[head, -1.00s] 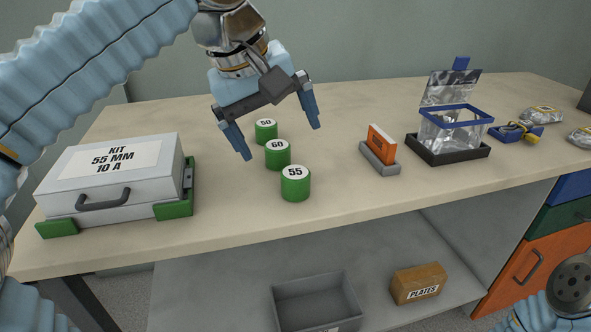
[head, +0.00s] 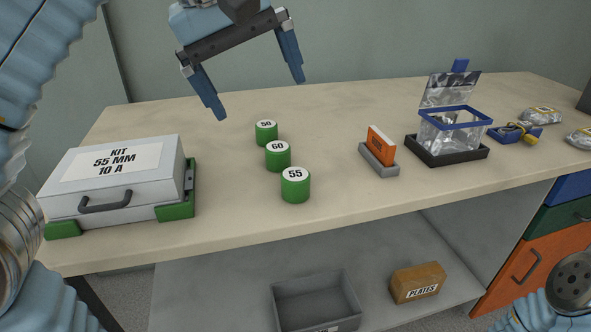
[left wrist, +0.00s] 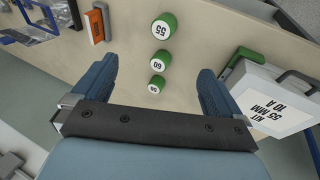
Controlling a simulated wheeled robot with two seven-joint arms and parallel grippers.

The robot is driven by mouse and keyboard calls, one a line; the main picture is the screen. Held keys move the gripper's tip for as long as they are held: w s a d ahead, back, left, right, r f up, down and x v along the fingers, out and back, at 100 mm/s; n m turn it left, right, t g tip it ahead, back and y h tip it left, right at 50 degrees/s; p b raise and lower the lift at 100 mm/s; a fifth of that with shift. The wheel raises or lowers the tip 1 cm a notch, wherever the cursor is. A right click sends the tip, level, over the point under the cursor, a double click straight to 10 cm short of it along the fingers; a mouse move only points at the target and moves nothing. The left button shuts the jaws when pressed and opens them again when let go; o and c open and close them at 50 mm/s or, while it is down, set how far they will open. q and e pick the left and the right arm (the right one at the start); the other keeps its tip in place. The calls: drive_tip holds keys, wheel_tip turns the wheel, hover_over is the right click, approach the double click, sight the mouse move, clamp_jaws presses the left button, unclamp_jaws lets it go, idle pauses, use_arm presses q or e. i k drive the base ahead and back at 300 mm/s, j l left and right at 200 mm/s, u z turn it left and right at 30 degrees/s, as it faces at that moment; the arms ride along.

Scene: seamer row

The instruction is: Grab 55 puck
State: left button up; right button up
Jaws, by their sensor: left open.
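The green puck marked 55 (head: 295,186) stands on the table, the nearest of a row of green pucks. The puck marked 60 (head: 278,157) and the puck marked 50 (head: 266,133) stand behind it. My left gripper (head: 260,98) is open and empty, raised above and behind the row. In the left wrist view the 55 puck (left wrist: 163,26) lies farthest from my left gripper (left wrist: 157,82), beyond the 60 puck (left wrist: 158,61) and the 50 puck (left wrist: 156,85). My right gripper's fingers are not in view.
A kit case (head: 118,180) marked 55 MM sits at the left in green corner holders. An orange block in a grey holder (head: 379,158) and a clear bin with a blue rim (head: 452,133) stand to the right. A grey bin (head: 318,300) and a PLATES box (head: 418,283) are on the shelf below.

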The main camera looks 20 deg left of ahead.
sight(296, 181)
drive_tip(key=k, duration=1)
